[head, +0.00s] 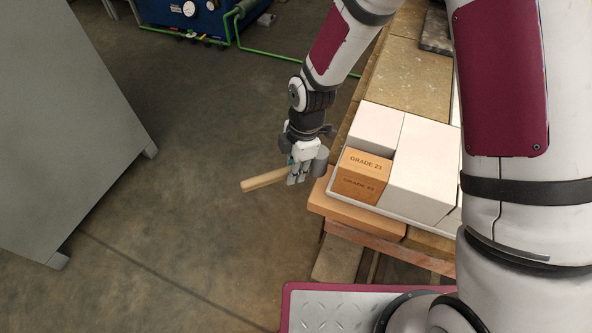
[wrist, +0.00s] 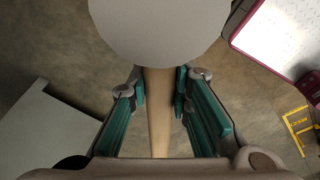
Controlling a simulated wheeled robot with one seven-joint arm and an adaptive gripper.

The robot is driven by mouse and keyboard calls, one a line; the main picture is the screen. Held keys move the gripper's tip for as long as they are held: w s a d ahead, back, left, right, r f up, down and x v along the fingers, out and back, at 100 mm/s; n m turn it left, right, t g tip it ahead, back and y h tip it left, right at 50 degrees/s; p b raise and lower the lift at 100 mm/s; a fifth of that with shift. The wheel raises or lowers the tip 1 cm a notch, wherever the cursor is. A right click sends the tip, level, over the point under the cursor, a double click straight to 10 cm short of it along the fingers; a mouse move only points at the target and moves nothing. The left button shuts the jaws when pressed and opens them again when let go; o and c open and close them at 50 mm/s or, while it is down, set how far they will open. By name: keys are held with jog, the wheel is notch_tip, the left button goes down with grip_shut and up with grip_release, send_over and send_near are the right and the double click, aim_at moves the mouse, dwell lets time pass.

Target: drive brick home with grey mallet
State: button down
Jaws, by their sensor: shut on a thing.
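My gripper (head: 300,168) is shut on the wooden handle of the grey mallet. The mallet's handle (head: 262,181) points out to the left over the floor, and its grey head (head: 320,162) is at the right of the fingers. In the wrist view the round mallet head (wrist: 158,30) fills the top middle, with the handle running down between the green finger pads (wrist: 160,100). The orange-brown brick (head: 361,175) marked GRADE 23 stands among white blocks, to the right of the mallet head and apart from it in the picture. The brick is not seen in the wrist view.
White blocks (head: 424,170) flank the brick on a pale tray (head: 400,217). An orange slab (head: 345,212) lies below the tray's front left corner. A grey cabinet (head: 60,110) stands at left. Open floor (head: 190,220) lies between the cabinet and the stack.

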jog(key=shift+r+p, duration=2.25)
jog(key=shift+r, duration=1.45)
